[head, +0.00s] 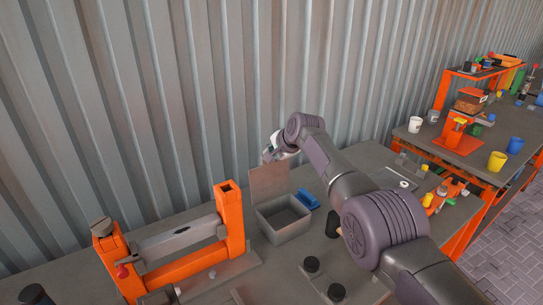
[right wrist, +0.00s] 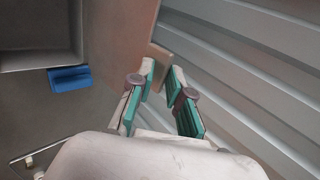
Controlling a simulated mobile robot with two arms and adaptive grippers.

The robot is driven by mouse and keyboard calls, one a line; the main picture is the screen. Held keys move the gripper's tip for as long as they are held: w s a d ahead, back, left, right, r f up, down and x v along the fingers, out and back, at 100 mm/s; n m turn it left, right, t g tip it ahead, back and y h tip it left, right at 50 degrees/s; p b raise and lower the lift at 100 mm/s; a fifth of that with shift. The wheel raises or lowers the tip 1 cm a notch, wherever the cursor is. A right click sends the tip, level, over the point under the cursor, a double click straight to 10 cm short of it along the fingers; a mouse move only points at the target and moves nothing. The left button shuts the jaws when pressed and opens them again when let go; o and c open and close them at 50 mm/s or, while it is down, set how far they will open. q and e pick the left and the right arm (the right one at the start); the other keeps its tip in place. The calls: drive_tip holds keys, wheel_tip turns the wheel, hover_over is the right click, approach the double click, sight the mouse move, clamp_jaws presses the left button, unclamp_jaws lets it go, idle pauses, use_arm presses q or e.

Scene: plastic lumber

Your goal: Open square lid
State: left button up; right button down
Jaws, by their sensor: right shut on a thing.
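A grey square box (head: 272,234) stands on the workbench with its inside showing and empty. Its brownish-grey square lid (head: 268,183) stands upright at the box's back edge. My right gripper (head: 277,151) is at the lid's top edge, mostly hidden behind its own arm. In the right wrist view my right gripper (right wrist: 162,82) has its teal-padded fingers close around the edge of the lid (right wrist: 120,45). The box (right wrist: 40,63) shows at that view's upper left. My left gripper is in neither view.
A blue block (head: 308,200) lies right of the box. An orange frame (head: 232,225) stands close on its left. Black round knobs (head: 311,264) are in front. A corrugated metal wall (head: 150,100) rises behind. Another bench (head: 455,150) with cups is at right.

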drive_tip(key=shift+s+f, duration=0.25)
drive_tip(key=shift+f, duration=0.4)
drive_tip(key=c, duration=1.3)
unclamp_jaws()
drive_tip(key=shift+w+a, duration=0.1)
drive_tip(key=shift+w, duration=0.2)
drive_tip(key=shift+r, duration=0.5)
drive_tip(key=shift+v, duration=5.7)
drive_tip(key=shift+s+f, duration=0.15)
